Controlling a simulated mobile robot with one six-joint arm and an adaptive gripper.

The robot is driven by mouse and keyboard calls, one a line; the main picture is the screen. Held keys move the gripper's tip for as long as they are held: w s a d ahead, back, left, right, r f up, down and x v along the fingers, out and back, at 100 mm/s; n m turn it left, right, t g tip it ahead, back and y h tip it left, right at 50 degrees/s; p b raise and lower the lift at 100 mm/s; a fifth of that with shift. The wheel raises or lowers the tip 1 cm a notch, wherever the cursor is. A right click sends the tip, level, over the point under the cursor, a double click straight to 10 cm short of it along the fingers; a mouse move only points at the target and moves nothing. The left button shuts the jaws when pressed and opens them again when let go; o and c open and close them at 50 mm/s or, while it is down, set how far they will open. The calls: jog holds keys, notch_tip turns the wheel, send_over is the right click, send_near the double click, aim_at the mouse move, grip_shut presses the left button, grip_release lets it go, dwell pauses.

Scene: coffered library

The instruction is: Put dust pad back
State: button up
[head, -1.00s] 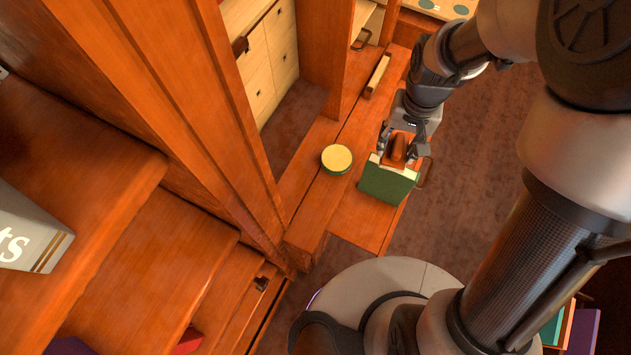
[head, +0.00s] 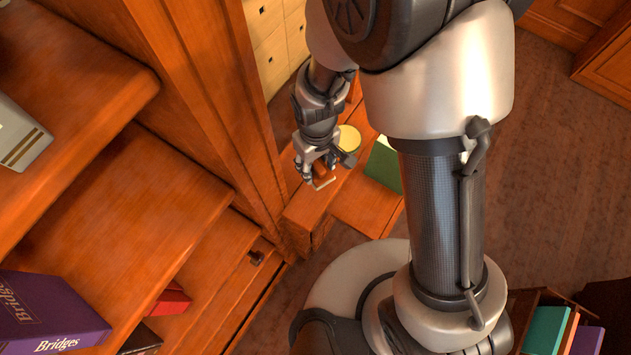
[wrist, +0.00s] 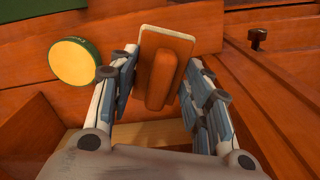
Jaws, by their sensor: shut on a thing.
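The dust pad (wrist: 182,45) shows in the wrist view as a tan-edged plate with an orange-brown wooden handle. My gripper (wrist: 163,70) has a finger on each side of the handle and is shut on it. In the head view my gripper (head: 316,176) holds the pad above the low wooden ledge, left of the round tin. The pad is small there and mostly hidden by the fingers. The tin (wrist: 87,62) has a yellow top and a green side; it also shows in the head view (head: 349,137), partly covered by my gripper.
A green book or box (head: 384,165) lies on the wooden surface (head: 364,206) right of the tin, partly behind my arm. Stepped shelves (head: 140,215) with books (head: 45,315) fill the left. A dark knob (head: 257,257) sticks out below; it also shows in the wrist view (wrist: 257,37).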

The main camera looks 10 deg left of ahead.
notch_tip(320, 180, down, 10)
jog(key=b, duration=0.2)
jog(key=shift+b, duration=0.4)
jog(key=shift+f, duration=0.1)
jog(key=shift+f, duration=0.15)
jog(key=o, duration=1)
jog(key=shift+o, duration=0.2)
notch_tip(320, 180, up, 12)
jog(key=p, duration=0.4)
jog(key=shift+r, duration=0.2)
